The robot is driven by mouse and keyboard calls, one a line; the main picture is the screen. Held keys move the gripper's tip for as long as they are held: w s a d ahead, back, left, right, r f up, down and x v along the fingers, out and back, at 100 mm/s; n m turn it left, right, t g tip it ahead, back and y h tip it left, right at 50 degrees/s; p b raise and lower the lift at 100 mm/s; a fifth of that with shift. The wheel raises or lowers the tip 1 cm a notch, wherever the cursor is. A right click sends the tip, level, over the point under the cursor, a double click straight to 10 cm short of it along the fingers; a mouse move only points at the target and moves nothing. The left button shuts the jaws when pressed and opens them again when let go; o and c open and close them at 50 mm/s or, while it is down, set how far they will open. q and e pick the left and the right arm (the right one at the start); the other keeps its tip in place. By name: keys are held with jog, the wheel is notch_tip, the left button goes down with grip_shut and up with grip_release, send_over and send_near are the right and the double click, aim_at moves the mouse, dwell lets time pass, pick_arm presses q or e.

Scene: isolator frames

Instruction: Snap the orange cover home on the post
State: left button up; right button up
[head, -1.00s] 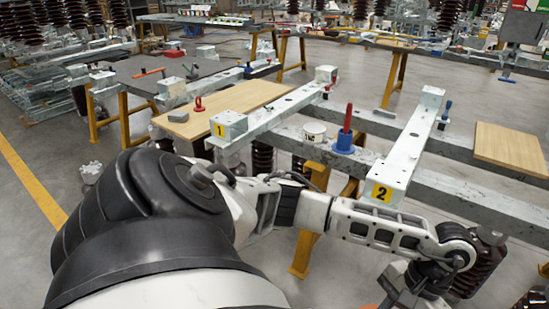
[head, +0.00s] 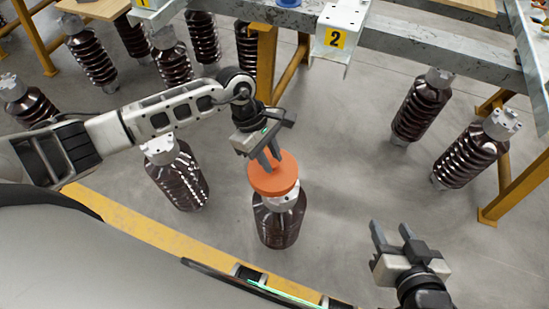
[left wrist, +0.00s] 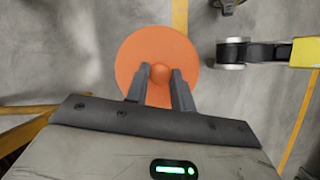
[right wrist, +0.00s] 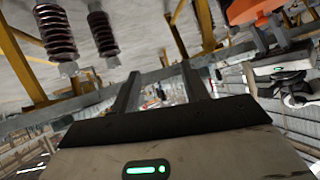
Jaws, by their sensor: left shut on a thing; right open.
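The orange cover (head: 273,184) is a round disc with a knob. My left gripper (head: 269,160) is shut on the knob from above, and the left wrist view shows the knob between its fingertips (left wrist: 160,73). The post (head: 279,228) is a dark brown ribbed insulator with a pale metal top, directly below the cover in the head view. The cover hides part of that top, and I cannot tell whether they touch. My right gripper (head: 391,228) is open and empty, right of the post. The cover also shows at the top of the right wrist view (right wrist: 250,9).
Another ribbed insulator (head: 177,177) stands left of the post. Two more (head: 422,106) (head: 472,151) stand at the right near a yellow leg (head: 515,190). Bare floor lies between.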

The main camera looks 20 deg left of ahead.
pick_arm(q)
jog(key=f+n, duration=0.1)
jog(key=n, duration=0.1)
jog(key=w+f+n+t, duration=0.1)
jog(key=n, duration=0.1)
jog(key=shift+w+d+t+b, duration=0.2)
jog(key=shift+d+t+b, duration=0.1)
jog(key=shift+d+b, duration=0.1)
jog(key=shift+w+d+f+n+t, duration=0.1)
jog(key=shift+w+f+n+t, duration=0.15)
jog(key=shift+n, duration=0.55)
pick_arm(e)
jog(key=shift+a+f, duration=0.1)
pick_arm(q)
jog(key=shift+b, duration=0.3)
pick_arm(e)
jog(key=shift+f, duration=0.2)
